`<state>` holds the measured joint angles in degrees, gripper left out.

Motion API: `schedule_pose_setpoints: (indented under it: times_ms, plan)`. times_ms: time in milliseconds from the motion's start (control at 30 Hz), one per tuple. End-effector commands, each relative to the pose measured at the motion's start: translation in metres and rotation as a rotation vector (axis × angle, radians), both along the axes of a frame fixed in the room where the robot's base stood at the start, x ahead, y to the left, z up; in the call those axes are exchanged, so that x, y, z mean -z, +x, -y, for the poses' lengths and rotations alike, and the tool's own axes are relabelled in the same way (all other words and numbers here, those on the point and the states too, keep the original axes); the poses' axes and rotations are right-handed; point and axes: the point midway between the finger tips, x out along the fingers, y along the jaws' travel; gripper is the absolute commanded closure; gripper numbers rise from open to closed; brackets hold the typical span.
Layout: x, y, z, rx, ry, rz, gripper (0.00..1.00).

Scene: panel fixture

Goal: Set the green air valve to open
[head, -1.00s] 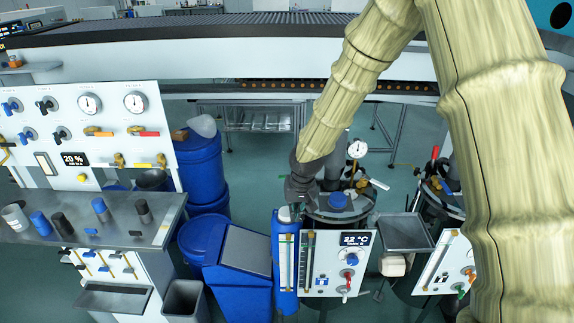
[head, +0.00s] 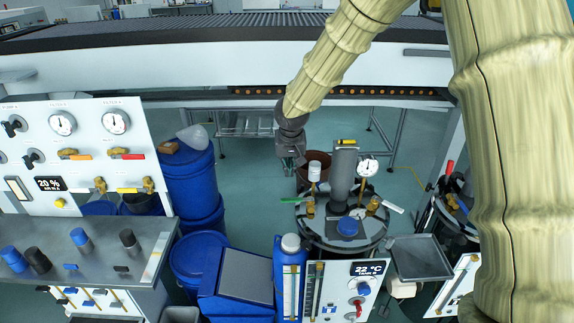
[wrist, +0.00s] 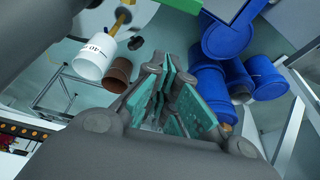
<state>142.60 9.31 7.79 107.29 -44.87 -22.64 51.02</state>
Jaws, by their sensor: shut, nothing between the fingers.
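The green valve handle (head: 294,200) sits on the left of the round tank lid (head: 345,238). It points left from a brass valve body (head: 311,208), lying about level across the lid's rim. A white cylinder (head: 314,171) stands on a stem above the brass body; it probably also shows in the wrist view (wrist: 95,57). My gripper (head: 291,166) hangs just above and left of the handle in the picture, apart from it. Its fingers are shut and empty, with teal pads showing in the wrist view (wrist: 172,85). How far it is behind the handle is hard to tell.
A dial gauge (head: 368,167), a thick grey column (head: 343,172), a white-tipped lever (head: 393,206) and a blue cap (head: 347,227) crowd the lid. A brown bucket (head: 317,165) stands behind. Blue barrels (head: 190,180) are at left. Floor behind the tank is mostly clear.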

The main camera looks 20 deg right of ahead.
Motion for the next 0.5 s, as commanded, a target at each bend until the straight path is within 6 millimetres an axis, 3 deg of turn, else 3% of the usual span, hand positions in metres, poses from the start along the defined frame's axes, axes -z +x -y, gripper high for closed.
schedule_pose_setpoints:
  times_ms: [500]
  plan:
    - [0.058, 0.021, 0.002, -0.004, 0.000, -0.002, 1.00]
